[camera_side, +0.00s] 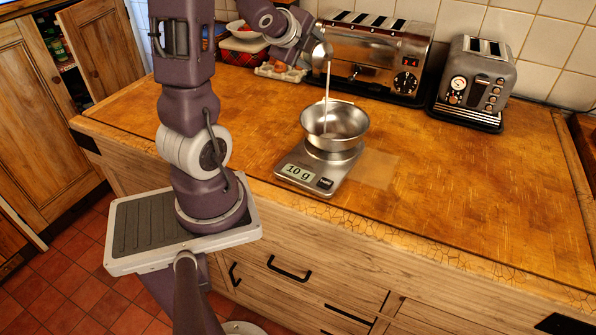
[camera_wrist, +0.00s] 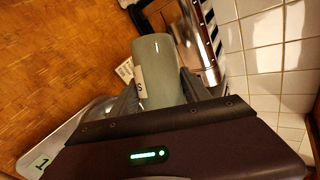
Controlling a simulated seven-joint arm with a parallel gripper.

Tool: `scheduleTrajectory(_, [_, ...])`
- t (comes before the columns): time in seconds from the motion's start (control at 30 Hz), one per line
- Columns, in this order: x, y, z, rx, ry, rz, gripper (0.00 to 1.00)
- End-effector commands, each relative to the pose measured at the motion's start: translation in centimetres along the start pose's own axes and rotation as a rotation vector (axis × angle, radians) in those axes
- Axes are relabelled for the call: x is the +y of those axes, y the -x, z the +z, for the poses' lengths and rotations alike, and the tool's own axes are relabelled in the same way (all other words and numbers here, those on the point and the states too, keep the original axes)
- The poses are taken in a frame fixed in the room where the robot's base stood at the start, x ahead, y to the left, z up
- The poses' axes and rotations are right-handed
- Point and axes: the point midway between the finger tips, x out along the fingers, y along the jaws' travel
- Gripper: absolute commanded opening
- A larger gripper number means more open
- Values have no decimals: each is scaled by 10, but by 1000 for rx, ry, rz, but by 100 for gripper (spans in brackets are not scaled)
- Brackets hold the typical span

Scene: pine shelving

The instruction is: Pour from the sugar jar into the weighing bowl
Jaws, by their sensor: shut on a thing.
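The sugar jar (camera_wrist: 158,62), a grey-green cylinder with a partly visible label, is held between the fingers of my gripper (camera_wrist: 160,88). In the side view the jar (camera_side: 321,53) is tipped above the weighing bowl, and a thin white stream (camera_side: 327,80) falls from it into the bowl. The weighing bowl (camera_side: 350,127) is shiny metal and sits on a kitchen scale (camera_side: 328,180) whose display reads 10 g. My gripper is shut on the jar, high over the bowl's back rim. The amount left inside the jar is hidden.
A long toaster (camera_side: 365,55) stands close behind the bowl, near the jar. A smaller toaster (camera_side: 474,80) stands to its right. The wooden counter (camera_side: 470,180) is clear at the right.

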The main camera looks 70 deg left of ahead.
Motion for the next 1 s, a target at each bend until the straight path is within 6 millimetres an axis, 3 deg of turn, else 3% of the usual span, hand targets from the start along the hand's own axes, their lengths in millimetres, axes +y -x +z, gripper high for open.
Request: scheduleTrajectory(1.0, [-3,2,1,-24,-30,-15,0])
